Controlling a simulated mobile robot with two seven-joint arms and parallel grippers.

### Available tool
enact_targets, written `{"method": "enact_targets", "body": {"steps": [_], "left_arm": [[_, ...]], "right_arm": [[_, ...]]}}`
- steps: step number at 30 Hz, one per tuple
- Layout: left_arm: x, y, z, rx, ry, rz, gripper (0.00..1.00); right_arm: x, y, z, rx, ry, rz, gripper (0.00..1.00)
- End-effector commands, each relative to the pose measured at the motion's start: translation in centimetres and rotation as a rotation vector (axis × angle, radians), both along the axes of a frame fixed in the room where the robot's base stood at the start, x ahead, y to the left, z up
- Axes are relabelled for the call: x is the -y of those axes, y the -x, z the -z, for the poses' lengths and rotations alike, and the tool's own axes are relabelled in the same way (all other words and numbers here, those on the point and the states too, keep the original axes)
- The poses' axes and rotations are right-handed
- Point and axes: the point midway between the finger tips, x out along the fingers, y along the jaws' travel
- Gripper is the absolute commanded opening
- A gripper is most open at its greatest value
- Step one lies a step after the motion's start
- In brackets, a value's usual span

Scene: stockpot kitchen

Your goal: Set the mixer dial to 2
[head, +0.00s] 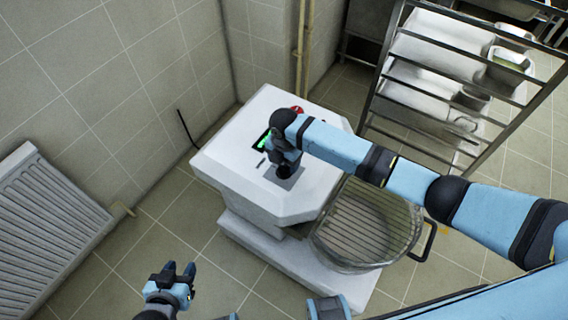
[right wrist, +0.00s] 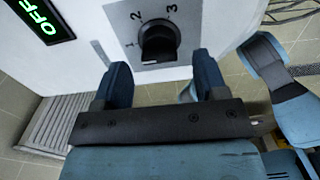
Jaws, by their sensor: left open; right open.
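The mixer's white housing (head: 240,165) stands in the middle of the head view. In the right wrist view, its black dial (right wrist: 158,40) sits on a grey plate marked 1, 2 and 3. A white mark shows at the dial's lower edge, away from the 2. A display (right wrist: 42,18) reads OFF in green. My right gripper (right wrist: 161,66) is open, its fingers either side of the dial's line but short of it, apart from the knob. In the head view my right gripper (head: 285,160) largely hides the dial. My left gripper (head: 180,280) is open and empty, low at left.
A red button (head: 297,109) is on the mixer top behind my right gripper. The wire-guarded bowl (head: 365,225) is at the mixer's right front. A metal rack (head: 372,95) stands at the back right, a ribbed white panel (head: 45,225) at left. Tiled floor between is clear.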

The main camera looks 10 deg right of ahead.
Motion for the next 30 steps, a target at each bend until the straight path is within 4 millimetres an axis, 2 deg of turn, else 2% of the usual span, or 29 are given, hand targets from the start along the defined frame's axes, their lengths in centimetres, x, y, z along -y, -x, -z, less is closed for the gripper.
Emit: {"method": "enact_targets", "body": {"steps": [6,14,15,21,30], "left_arm": [[0.0,-0.1,0.1,0.000,0.003,-0.002,0.42],[0.0,-0.1,0.0,0.001,0.003,-0.002,0.42],[0.0,-0.1,0.0,0.001,0.003,-0.002,0.42],[0.1,-0.1,0.0,0.001,0.004,-0.002,0.42],[0.1,-0.1,-0.5,0.004,0.002,-0.002,0.42]], "right_arm": [[-0.1,0.0,1.7,0.001,-0.001,0.000,0.66],[0.0,0.0,1.8,0.001,-0.001,0.000,0.66],[0.0,0.0,1.8,0.001,-0.001,0.000,0.63],[0.0,0.0,1.8,0.001,-0.001,0.000,0.17],[0.0,0.0,1.7,0.000,0.000,0.024,0.16]]}}
